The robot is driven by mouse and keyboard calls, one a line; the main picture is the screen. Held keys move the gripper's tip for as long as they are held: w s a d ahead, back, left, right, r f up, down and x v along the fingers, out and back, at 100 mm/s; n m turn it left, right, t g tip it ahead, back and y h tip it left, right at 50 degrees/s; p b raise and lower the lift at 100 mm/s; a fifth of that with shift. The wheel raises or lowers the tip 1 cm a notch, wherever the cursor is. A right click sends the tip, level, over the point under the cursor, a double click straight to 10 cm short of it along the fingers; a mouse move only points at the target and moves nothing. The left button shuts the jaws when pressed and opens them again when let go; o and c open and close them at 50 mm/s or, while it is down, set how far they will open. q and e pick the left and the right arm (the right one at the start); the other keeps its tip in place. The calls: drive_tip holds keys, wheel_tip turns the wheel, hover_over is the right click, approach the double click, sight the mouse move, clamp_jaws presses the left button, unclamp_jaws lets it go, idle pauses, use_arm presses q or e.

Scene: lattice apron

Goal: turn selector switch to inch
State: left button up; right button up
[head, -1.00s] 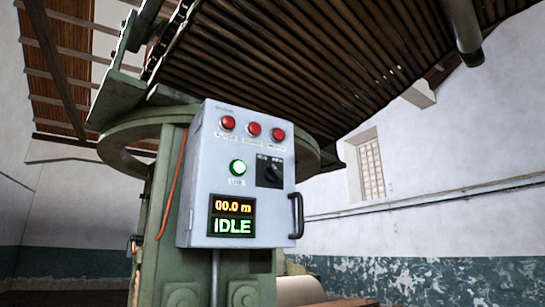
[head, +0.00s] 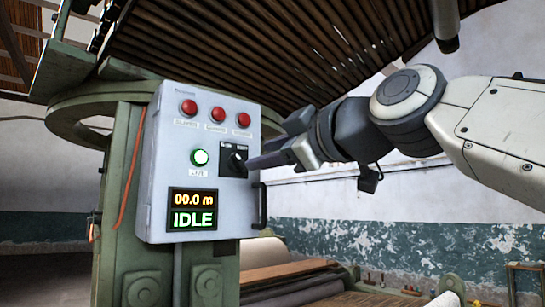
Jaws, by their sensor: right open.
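The gripper is open and holds nothing. My left gripper is not in view.
A green machine column (head: 117,200) stands behind.

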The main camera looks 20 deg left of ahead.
sight(241, 161)
drive_tip(key=p+x, duration=0.3)
drive_tip(key=x, duration=0.3)
drive_tip(key=shift+a+r, duration=0.1)
drive_tip(key=shift+r, duration=0.05)
drive_tip(key=shift+x, duration=0.75)
clamp_jaws()
